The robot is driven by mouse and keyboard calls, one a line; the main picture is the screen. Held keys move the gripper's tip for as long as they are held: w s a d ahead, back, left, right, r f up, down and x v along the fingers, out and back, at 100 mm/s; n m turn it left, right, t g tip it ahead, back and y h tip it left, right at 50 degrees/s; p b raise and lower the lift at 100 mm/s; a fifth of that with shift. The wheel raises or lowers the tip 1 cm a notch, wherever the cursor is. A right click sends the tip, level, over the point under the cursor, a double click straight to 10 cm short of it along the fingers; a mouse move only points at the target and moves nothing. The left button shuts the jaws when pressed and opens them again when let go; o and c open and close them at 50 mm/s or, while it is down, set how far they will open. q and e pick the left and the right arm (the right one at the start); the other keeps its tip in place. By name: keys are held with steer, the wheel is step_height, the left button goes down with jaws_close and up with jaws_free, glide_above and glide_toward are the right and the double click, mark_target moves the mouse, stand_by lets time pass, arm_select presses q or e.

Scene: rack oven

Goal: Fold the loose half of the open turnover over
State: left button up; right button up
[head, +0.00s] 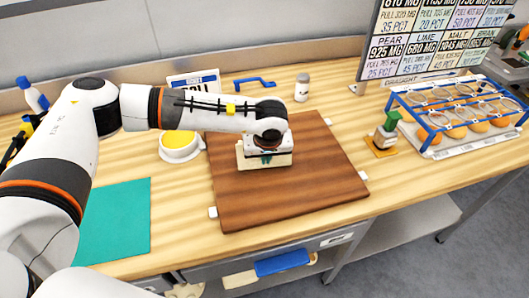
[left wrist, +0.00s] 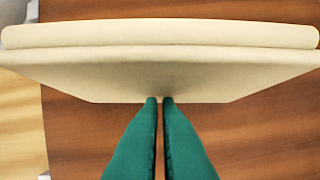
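The open turnover (head: 282,161) is pale cream dough on a brown wooden board (head: 322,183). In the head view my left gripper (head: 267,147) is over it and hides much of it. In the left wrist view the dough (left wrist: 160,63) spans the top, with a thick rounded band (left wrist: 160,34) behind a nearer panel that narrows toward me. The two green fingertips of my left gripper (left wrist: 159,100) are almost together at the panel's near edge, with a thin gap between them. They look closed on that edge. My right gripper is not in view.
A teal mat (head: 122,222) lies left of the board. Behind are a yellow-filled bowl (head: 180,145), a shaker (head: 302,87) and a blue handle (head: 254,82). A green-topped stamp (head: 385,132) and a blue rack of cups (head: 440,128) stand right. The board's front is clear.

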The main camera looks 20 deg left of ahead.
arm_select(q)
steer(key=shift+w, duration=0.1)
steer(key=shift+w+a+b, duration=0.25)
steer(key=shift+w+b, duration=0.05)
steer(key=shift+w, duration=0.25)
steer(key=shift+w+a+b, duration=0.25)
steer(key=shift+w+b, duration=0.05)
steer(key=shift+w, duration=0.3)
steer(key=shift+w+a+f+b, duration=0.1)
steer(key=shift+w+a+b, duration=0.3)
steer(key=shift+w, duration=0.2)
steer(key=shift+w+a, duration=0.15)
steer(key=shift+w, duration=0.25)
steer(key=shift+f+b, duration=0.1)
steer(key=shift+b, duration=0.25)
steer(key=shift+f+b, duration=0.65)
steer(key=shift+f, duration=0.1)
